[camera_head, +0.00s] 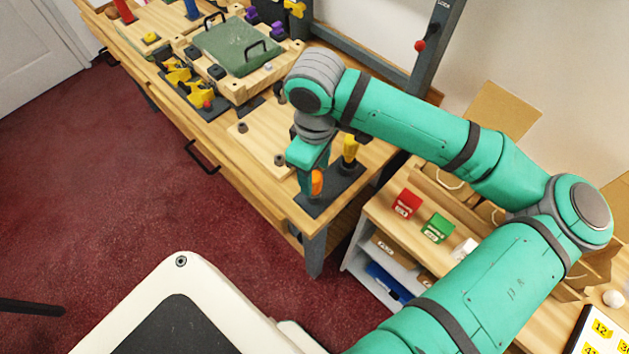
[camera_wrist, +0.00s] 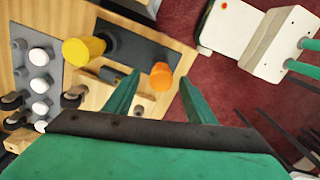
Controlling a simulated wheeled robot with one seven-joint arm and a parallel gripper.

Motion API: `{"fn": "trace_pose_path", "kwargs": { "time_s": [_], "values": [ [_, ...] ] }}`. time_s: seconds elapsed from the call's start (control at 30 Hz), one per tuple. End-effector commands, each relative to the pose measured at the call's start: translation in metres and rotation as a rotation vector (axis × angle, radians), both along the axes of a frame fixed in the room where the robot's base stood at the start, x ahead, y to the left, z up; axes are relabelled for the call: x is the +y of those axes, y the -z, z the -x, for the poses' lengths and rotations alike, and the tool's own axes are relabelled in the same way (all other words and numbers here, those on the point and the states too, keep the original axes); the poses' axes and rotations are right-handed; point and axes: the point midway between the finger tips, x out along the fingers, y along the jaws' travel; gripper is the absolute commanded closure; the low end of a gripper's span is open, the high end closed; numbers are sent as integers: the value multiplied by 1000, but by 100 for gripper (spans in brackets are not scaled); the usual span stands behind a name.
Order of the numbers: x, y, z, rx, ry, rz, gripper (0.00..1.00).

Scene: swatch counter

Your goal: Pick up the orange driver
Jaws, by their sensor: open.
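The orange driver (camera_head: 316,182) stands upright in a dark holder (camera_head: 335,197) at the near right corner of the wooden workbench. In the wrist view its orange handle (camera_wrist: 161,76) shows end-on, between and just beyond the two green fingers. My gripper (camera_wrist: 158,90) is open and empty, pointing down over the holder. In the head view my gripper (camera_head: 311,172) is right at the driver, partly hiding it; I cannot tell whether a finger touches it. The driver's shaft is hidden.
A yellow-handled driver (camera_head: 350,148) stands in the same holder, close by; it also shows in the wrist view (camera_wrist: 84,50). A wooden board with pegs (camera_head: 258,140) lies to the left. A shelf with red (camera_head: 407,204) and green boxes (camera_head: 437,228) stands at right.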

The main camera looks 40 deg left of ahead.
Motion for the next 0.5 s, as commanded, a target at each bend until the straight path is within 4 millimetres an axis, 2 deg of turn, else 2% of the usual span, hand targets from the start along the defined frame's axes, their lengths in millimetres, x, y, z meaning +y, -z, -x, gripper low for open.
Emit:
{"fn": "trace_pose_path", "kwargs": {
  "time_s": [0.23,0.5],
  "values": [
    [0,33,2,1,1,0,50],
    [1,39,2,-1,1,-1,50]
  ]
}}
